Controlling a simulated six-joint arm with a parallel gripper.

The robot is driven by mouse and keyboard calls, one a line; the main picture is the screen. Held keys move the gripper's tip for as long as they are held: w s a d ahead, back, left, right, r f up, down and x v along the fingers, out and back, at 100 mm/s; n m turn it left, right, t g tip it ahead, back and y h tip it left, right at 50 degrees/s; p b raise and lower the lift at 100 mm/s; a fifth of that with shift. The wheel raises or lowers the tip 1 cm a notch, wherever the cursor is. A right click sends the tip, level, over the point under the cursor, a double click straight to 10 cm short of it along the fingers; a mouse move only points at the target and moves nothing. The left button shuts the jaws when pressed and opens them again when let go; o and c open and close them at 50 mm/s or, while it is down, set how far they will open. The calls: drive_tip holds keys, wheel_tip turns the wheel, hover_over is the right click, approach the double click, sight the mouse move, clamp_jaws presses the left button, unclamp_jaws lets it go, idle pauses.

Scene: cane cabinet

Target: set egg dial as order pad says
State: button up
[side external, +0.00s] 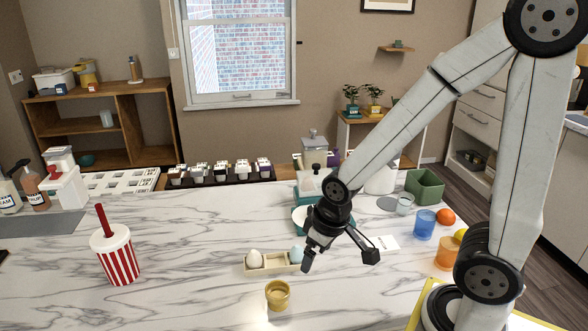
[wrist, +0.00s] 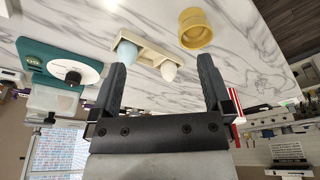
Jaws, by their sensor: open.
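A teal device with a white round dial face and a black knob (wrist: 72,78) is at the left of the wrist view. In the side view its teal body (side external: 309,189) is partly hidden behind my gripper (side external: 308,258). A cream egg tray (side external: 274,266) holds a white egg (side external: 254,258) and a pale blue egg (side external: 296,254). My gripper is open and empty above the counter by the tray's blue-egg end, apart from the knob.
A yellow cup (side external: 278,294) stands in front of the tray. Blue (side external: 424,225) and orange (side external: 446,252) cups, an orange fruit (side external: 445,216) and a green bin (side external: 424,187) are on the right. A striped cup (side external: 118,258) stands left. The marble between is clear.

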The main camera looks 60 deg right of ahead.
drive_tip(key=shift+c, duration=0.7)
drive_tip(key=n+g, duration=0.2)
drive_tip(key=n, duration=0.7)
hover_over(313, 208)
drive_tip(key=shift+a+f, duration=0.2)
drive_tip(key=shift+f, duration=0.3)
drive_tip(key=shift+a+f, duration=0.2)
drive_tip(key=shift+f, duration=0.3)
drive_tip(key=shift+d+f+g, duration=0.1)
drive_tip(key=shift+d+g, duration=0.2)
drive_tip(key=shift+d, duration=0.25)
drive_tip(key=shift+f, duration=0.15)
drive_tip(key=shift+f, duration=3.75)
